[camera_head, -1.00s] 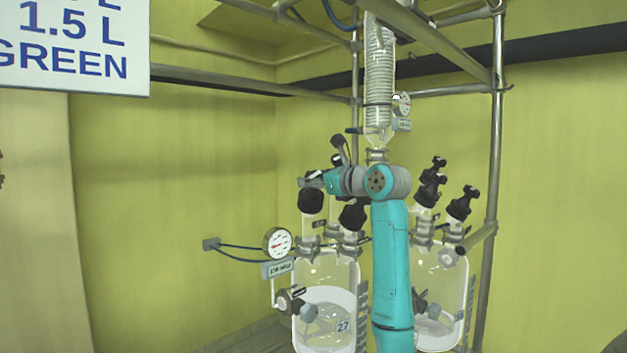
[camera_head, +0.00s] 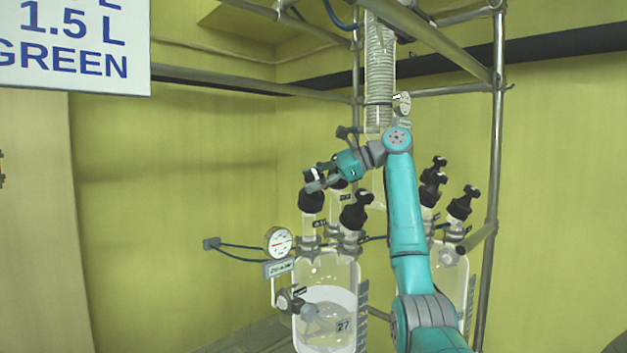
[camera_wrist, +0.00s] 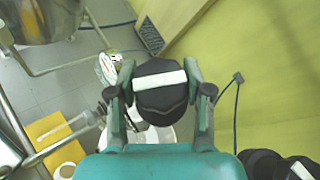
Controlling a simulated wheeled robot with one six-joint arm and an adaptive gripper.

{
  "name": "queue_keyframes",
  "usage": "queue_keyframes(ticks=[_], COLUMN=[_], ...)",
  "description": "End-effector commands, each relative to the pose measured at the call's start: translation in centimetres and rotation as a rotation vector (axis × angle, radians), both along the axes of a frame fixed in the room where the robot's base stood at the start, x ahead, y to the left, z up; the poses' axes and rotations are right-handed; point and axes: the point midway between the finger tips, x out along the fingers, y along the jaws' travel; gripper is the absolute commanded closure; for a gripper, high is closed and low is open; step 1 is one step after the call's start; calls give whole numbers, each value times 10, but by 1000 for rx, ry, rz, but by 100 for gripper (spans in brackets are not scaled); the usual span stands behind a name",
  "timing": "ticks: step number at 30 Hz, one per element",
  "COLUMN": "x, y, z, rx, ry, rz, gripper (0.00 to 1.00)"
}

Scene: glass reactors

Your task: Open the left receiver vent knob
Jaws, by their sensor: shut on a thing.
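The left receiver (camera_head: 326,318) is a clear glass vessel with pale contents and several black-capped necks on top. A black knob (camera_head: 311,200) tops its leftmost neck. My gripper (camera_head: 314,183) is at the top of this knob, reaching down from the upper right. In the wrist view, the black knob (camera_wrist: 161,100) with a white bar (camera_wrist: 159,80) across its top sits between the two fingers of my gripper (camera_wrist: 160,74). The fingers are shut on it, one on each side. The knob's underside and neck are mostly hidden there.
A second black-capped neck (camera_head: 355,212) stands just right of the held knob. A round gauge (camera_head: 279,241) is at the vessel's left. Another vessel (camera_head: 452,280) is partly hidden behind my arm. Metal frame poles (camera_head: 490,200) stand right. The space left of the gauge is open.

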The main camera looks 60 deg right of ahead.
Motion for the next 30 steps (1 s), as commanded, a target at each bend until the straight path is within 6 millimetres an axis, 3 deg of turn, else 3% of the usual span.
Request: queue_keyframes(ticks=[12,29,30], x=[0,1,1], y=[0,0,0], z=[-1,-1,-1], rx=[-72,-85,-85], ry=[70,78,78], rz=[168,192,192], gripper=[85,85,45])
